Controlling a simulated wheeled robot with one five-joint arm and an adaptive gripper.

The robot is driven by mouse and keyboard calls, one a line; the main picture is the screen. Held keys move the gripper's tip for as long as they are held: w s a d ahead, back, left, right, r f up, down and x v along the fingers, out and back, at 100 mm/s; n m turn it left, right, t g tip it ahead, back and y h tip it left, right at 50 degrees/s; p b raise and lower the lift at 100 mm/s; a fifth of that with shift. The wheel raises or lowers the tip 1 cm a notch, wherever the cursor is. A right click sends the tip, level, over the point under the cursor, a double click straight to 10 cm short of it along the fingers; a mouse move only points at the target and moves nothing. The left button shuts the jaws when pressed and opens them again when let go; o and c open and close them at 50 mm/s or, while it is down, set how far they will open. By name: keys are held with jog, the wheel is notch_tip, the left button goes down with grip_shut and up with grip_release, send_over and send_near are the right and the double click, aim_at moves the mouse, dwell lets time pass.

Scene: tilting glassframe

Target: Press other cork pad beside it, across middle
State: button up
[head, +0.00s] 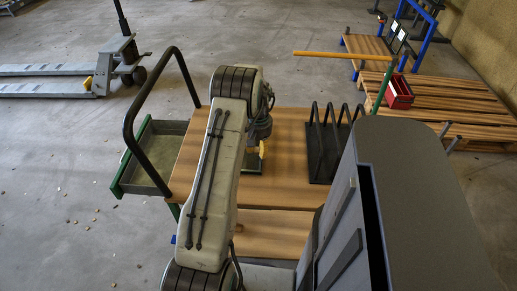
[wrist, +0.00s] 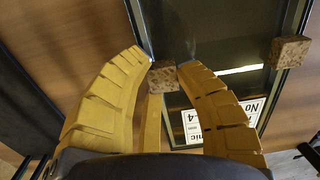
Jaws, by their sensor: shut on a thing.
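My gripper (wrist: 165,66) has yellow ribbed fingers, shut on a small speckled brown cork pad (wrist: 163,77) between the tips. Whether this pad touches the surface below is unclear. Another cork pad (wrist: 289,51) sits to the right, apart from my fingers, on the edge of a dark glass frame (wrist: 215,25). The frame carries a white printed label (wrist: 243,110), partly hidden by my right finger. In the head view, my gripper's yellow tip (head: 263,150) is low over the trolley, and only a dark green-edged piece of the frame (head: 252,173) shows behind my arm.
The wooden trolley top (head: 290,135) has a black hooped rack (head: 325,150) at right and a black handle (head: 140,105) with a green-edged tray (head: 150,155) at left. A red bin (head: 399,93) and pallets (head: 455,105) stand behind right; a pallet jack (head: 60,80) stands back left.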

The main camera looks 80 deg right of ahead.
aim_at(258, 150)
jog(key=shift+f+b, duration=0.3)
jog(key=shift+f, duration=0.15)
jog(key=shift+c, duration=0.2)
dwell(1.0)
jog(key=o, duration=0.8)
jog(key=shift+r, duration=0.15)
jog(key=shift+r+p, duration=1.85)
jog(key=shift+r, duration=1.05)
